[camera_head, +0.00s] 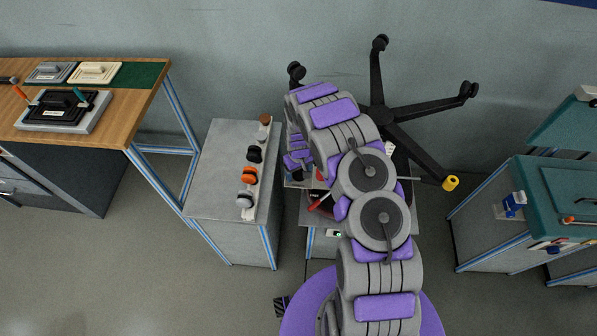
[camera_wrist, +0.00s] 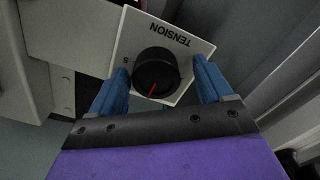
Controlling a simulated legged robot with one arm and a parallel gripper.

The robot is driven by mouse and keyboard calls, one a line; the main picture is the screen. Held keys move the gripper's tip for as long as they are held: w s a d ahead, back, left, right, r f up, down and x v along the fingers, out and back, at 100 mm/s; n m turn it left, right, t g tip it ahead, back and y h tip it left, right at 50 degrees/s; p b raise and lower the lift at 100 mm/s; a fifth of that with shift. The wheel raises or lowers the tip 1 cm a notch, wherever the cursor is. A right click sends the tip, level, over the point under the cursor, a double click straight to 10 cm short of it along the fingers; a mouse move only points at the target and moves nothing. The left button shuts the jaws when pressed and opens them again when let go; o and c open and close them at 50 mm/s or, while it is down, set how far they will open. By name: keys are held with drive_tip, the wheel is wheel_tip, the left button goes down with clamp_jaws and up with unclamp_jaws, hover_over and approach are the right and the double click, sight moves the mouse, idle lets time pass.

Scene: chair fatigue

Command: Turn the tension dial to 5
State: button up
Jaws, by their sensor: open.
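The tension dial (camera_wrist: 157,70) is a round black knob on a white plate (camera_wrist: 190,60) in the wrist view. The plate's word TENSION reads upside down above the knob. A red pointer line on the knob points down and slightly left in the picture. My gripper (camera_wrist: 159,80) is open, with one blue finger on each side of the knob. I cannot tell whether the fingers touch it.
A grey cabinet (camera_head: 225,160) with several knobs along its edge stands left of my arm. A black chair base (camera_head: 390,110) with casters is behind it. A wooden workbench (camera_head: 125,110) is at far left, a teal cabinet (camera_head: 560,190) at right.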

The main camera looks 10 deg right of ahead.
drive_tip(key=shift+d, duration=0.35)
drive_tip(key=shift+c, duration=0.6)
drive_tip(key=shift+a, duration=0.2)
drive_tip(key=c, duration=0.9)
